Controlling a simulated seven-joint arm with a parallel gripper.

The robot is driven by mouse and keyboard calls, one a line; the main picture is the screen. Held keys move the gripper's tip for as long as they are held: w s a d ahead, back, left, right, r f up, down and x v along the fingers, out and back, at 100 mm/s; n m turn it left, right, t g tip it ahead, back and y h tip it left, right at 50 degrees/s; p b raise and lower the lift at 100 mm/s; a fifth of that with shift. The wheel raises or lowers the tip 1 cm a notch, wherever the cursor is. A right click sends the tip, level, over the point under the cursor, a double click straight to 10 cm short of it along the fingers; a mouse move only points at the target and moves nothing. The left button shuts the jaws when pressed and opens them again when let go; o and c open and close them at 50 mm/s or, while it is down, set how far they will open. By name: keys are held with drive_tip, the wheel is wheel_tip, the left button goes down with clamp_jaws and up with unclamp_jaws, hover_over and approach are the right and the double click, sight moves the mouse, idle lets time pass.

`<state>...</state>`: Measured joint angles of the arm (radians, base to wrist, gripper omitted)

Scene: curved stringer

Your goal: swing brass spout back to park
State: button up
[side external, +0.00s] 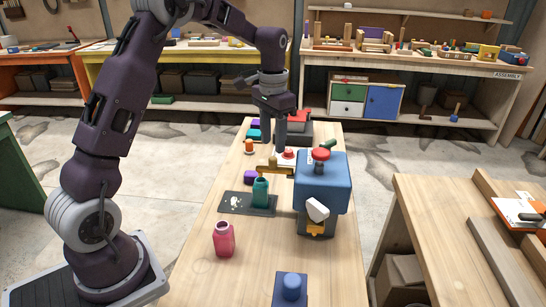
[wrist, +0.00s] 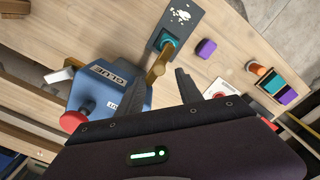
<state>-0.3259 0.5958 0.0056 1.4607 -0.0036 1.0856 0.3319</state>
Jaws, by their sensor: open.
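My gripper (side external: 290,146) is open and empty, just behind and above the spout in the side view. Whether a finger touches the spout cannot be told.
A pink bottle (side external: 223,239) and a blue knobbed block (side external: 291,288) stand toward the front. A purple block (side external: 251,177) and a red-buttoned white box (side external: 287,156) are near the spout. The table's left front is bare.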

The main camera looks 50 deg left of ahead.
sight(273, 158)
wheel_tip(273, 158, down, 6)
drive_tip(key=shift+r, duration=0.15)
clamp_jaws()
idle(1.4)
